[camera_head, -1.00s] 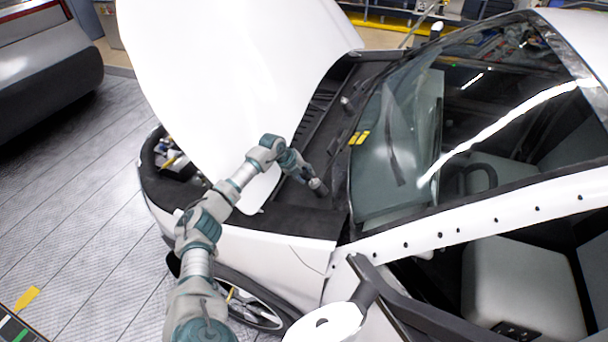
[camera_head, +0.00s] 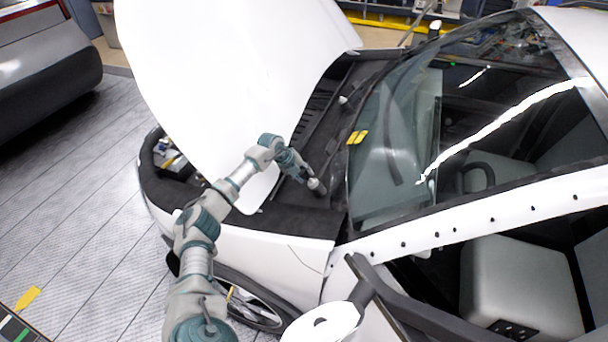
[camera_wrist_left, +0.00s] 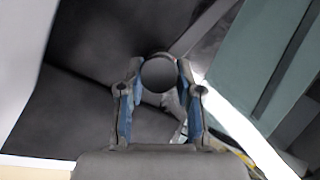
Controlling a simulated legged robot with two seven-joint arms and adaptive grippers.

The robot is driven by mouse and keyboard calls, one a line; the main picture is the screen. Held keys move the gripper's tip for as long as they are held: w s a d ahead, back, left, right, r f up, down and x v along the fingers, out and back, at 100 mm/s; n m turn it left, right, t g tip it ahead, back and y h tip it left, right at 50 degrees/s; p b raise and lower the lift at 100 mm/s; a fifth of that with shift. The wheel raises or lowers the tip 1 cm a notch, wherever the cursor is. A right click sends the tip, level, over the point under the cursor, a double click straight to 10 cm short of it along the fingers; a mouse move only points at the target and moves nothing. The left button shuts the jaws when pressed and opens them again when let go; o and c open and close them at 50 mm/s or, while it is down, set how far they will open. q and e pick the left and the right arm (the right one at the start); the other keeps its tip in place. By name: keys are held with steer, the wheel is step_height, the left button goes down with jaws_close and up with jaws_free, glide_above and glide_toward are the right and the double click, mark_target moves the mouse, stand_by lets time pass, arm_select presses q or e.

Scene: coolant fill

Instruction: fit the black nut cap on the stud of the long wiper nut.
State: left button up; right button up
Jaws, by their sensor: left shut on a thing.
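A small pale fitting (camera_head: 343,100) stands farther back on the cowl. Whether the cap touches a stud is hidden. My right gripper is not in view.
The raised white hood (camera_head: 230,80) stands left of and behind the arm. The windshield (camera_head: 400,150) rises just right of the gripper. Yellow tags (camera_head: 357,137) sit at the glass's lower edge.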

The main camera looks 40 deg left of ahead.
arm_select(q)
steer(key=shift+d+r+g+p, duration=0.2)
steer(key=shift+g+p, duration=0.1)
steer(key=shift+p, duration=0.7)
steer(key=shift+g+y+p, duration=0.3)
steer(key=shift+y+p, duration=0.1)
steer(key=shift+p, duration=0.1)
steer(key=shift+d, duration=0.15)
stand_by(0.6)
steer(key=shift+w+d+f, duration=0.2)
steer(key=shift+d+f, duration=0.15)
steer(key=shift+f, duration=0.15)
steer(key=o, duration=1.1)
steer(key=shift+o, duration=0.2)
steer(key=shift+r, duration=0.1)
steer(key=v, duration=1.1)
steer(key=shift+r, duration=0.25)
steer(key=shift+a, duration=0.1)
